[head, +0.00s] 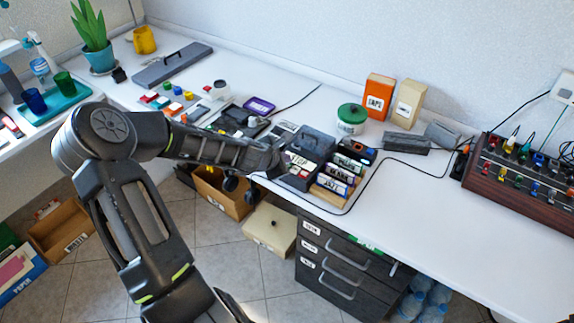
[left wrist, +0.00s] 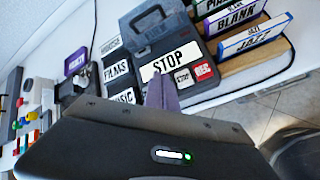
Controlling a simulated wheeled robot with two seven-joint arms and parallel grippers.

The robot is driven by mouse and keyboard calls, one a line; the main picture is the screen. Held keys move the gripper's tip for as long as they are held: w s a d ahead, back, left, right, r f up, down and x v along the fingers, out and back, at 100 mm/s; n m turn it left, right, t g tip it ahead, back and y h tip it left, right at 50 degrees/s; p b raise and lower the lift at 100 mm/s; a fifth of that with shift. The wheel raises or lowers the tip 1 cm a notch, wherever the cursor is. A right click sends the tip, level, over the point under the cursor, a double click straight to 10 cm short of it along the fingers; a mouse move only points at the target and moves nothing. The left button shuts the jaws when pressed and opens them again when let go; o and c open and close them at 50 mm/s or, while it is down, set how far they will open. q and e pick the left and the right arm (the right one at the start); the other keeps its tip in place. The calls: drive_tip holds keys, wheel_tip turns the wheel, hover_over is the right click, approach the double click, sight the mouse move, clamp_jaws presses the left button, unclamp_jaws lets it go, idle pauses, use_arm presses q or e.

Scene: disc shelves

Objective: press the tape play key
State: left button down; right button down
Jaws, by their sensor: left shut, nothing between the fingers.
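The dark grey tape player (head: 311,142) stands on the white desk near its front edge. In the left wrist view the tape player (left wrist: 150,28) shows a large white STOP label (left wrist: 168,63). Below it are a small white key marked STOP (left wrist: 183,77) and a red key marked REC (left wrist: 204,71). My left gripper (head: 281,168) is shut and empty at the player's front left. In the left wrist view its closed fingers (left wrist: 161,92) overlap the key row left of the small STOP key. I see no play label; that spot is hidden by the fingers. I cannot tell whether they touch.
Labelled cassettes (left wrist: 255,38) stand in a wooden rack right of the player. Small labelled boxes (left wrist: 117,69) lie to its left. A green-lidded tub (head: 351,120) and a orange box (head: 378,94) stand behind. The desk's right middle is clear, crossed by a black cable.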

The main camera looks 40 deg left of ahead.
use_arm(q)
drive_tip(key=shift+f+b, duration=0.3)
drive_tip(key=shift+f, duration=0.05)
drive_tip(key=shift+r, duration=0.2)
idle(0.4)
drive_tip(key=shift+r+p, duration=0.65)
wheel_tip(320, 180, up, 5)
drive_tip(key=p, duration=0.4)
idle(0.8)
